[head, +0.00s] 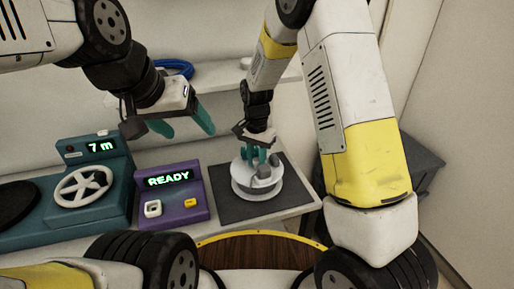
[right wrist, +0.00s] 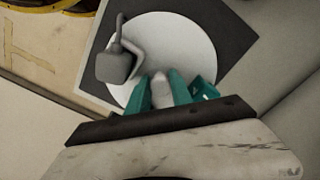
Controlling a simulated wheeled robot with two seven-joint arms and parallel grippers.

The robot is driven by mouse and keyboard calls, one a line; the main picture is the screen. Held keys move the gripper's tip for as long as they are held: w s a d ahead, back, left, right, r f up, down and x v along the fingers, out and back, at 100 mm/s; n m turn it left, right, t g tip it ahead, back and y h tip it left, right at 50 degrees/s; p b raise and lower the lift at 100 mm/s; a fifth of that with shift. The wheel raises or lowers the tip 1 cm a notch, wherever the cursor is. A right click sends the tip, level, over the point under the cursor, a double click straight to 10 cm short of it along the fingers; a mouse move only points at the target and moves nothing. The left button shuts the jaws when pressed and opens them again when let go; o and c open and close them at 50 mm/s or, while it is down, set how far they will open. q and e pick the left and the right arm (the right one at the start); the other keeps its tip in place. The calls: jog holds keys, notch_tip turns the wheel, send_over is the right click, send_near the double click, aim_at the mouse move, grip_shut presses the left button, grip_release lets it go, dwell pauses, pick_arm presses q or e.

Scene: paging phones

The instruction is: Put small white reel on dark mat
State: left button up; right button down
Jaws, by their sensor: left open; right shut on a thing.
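The small white reel (head: 255,189) is over the dark mat (head: 288,172), upright; I cannot tell whether it touches the mat or hangs just above it. My right gripper (head: 259,157) is above it with teal fingers pointing down, shut on the reel's pale middle post. In the right wrist view, the reel's white disc (right wrist: 185,45) lies over the dark mat (right wrist: 232,32), and the right gripper's fingers (right wrist: 168,92) stand either side of the post. My left gripper (head: 188,122) is open and empty, up and left of the reel.
A grey block (right wrist: 117,66) with a cord sits at the reel's edge. A purple box (head: 172,207) reading READY stands just left of the mat. A teal unit (head: 92,210) with a white handwheel is further left. A blue coil (head: 176,68) lies on the back shelf.

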jog(key=shift+f, duration=0.1)
jog(key=c, duration=1.1)
grip_release()
jog(key=shift+c, duration=0.2)
jog(key=s+d+r+n+t+y, duration=0.1)
jog(key=s+d+r, duration=0.15)
jog(key=r, duration=0.75)
jog(key=s+d+r, duration=0.1)
jog(key=d+r, duration=0.2)
jog(key=r, duration=0.6)
jog(key=s+d+r+n+t, duration=0.2)
jog(key=s+d+r, duration=0.1)
jog(key=s, duration=0.6)
jog(key=s+d+r+n+t+y, duration=0.1)
jog(key=s+d+r+n+t, duration=0.2)
jog(key=s+d, duration=0.3)
jog(key=s+r, duration=0.1)
jog(key=s, duration=0.1)
jog(key=shift+s+d+r, duration=0.15)
jog(key=shift+s+r, duration=0.05)
jog(key=shift+s, duration=0.15)
